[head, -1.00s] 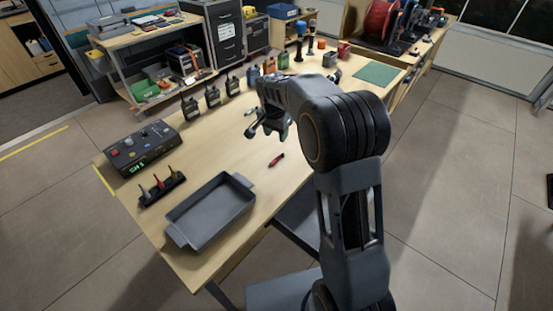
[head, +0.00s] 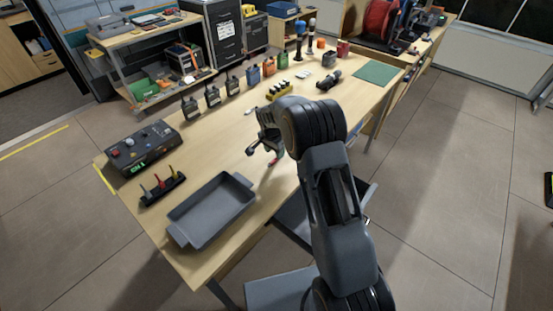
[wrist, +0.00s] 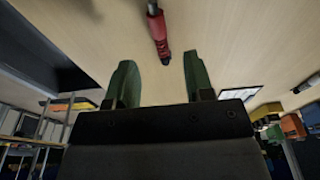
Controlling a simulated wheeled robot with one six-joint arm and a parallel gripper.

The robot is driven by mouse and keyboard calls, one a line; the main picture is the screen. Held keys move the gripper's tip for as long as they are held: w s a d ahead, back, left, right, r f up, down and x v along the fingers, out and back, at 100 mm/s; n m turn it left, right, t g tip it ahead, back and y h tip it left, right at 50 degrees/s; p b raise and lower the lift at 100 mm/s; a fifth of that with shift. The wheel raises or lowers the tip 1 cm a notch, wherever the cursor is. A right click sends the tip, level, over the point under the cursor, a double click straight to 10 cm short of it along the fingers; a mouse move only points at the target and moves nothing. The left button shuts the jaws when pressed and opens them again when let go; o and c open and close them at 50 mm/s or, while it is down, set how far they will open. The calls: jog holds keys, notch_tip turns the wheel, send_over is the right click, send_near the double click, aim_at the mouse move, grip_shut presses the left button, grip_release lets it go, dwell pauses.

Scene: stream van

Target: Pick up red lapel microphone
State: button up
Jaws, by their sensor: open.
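The red lapel microphone (wrist: 160,34) lies on the wooden table, a small slim red piece with a dark end. In the wrist view it is beyond the fingertips, in line with the gap between them and not gripped. In the head view only a bit of its red (head: 273,160) shows beside my gripper. My gripper (wrist: 158,72) is open and empty, its two green fingers apart. In the head view my gripper (head: 263,153) hangs low over the table, partly hidden by my own arm.
A grey tray (head: 244,184) and a dark rack (head: 165,191) with several coloured pieces lie to the left, near a control box (head: 140,147). Several radios (head: 212,96) line the far side. Yellow items (head: 279,90) and a dark cylinder (head: 328,79) lie behind my gripper.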

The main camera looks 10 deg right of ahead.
jog(key=shift+w+d+f+p, duration=0.15)
jog(key=shift+f+p, duration=0.1)
jog(key=shift+f, duration=0.85)
jog(key=shift+w+d+f+p, duration=0.1)
jog(key=shift+f+p, duration=0.1)
jog(key=shift+f, duration=0.9)
jog(key=shift+c, duration=0.3)
grip_shut()
